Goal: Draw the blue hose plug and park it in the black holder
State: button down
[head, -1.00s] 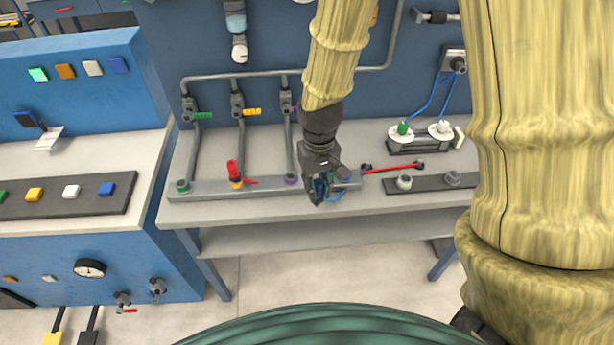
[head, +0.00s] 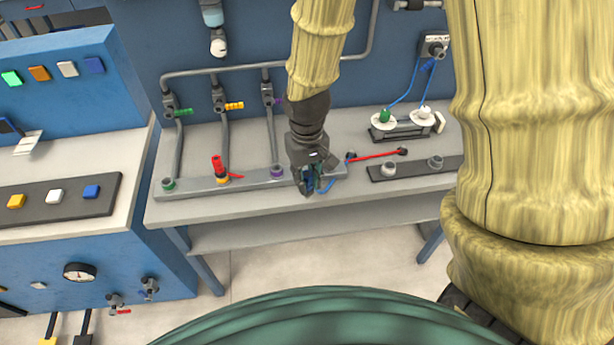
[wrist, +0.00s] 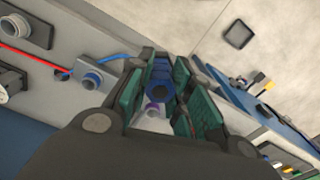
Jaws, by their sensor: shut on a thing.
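My gripper (head: 310,188) is shut on the blue plug (wrist: 160,88), which sits between its green-padded fingers in the wrist view. The gripper is over the front of the grey rail (head: 240,184), near its right end. A blue hose (head: 328,186) curves out beside the fingers; it also shows in the wrist view (wrist: 118,56). A blue-ringed socket (wrist: 92,82) stands beside the gripper with its top open. The black holder (head: 412,170), a dark strip with two grey cylinders, lies to the right on the bench. The plug's lower end is hidden.
A red hose (head: 377,155) lies behind the rail's right end. A red plug (head: 218,167) stands in the yellow socket, and a purple socket (head: 277,171) is left of the gripper. White round parts with blue cables (head: 421,113) stand farther back. The bench front is clear.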

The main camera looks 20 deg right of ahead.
jog(key=shift+r+p, duration=2.85)
jog(key=shift+r, duration=0.4)
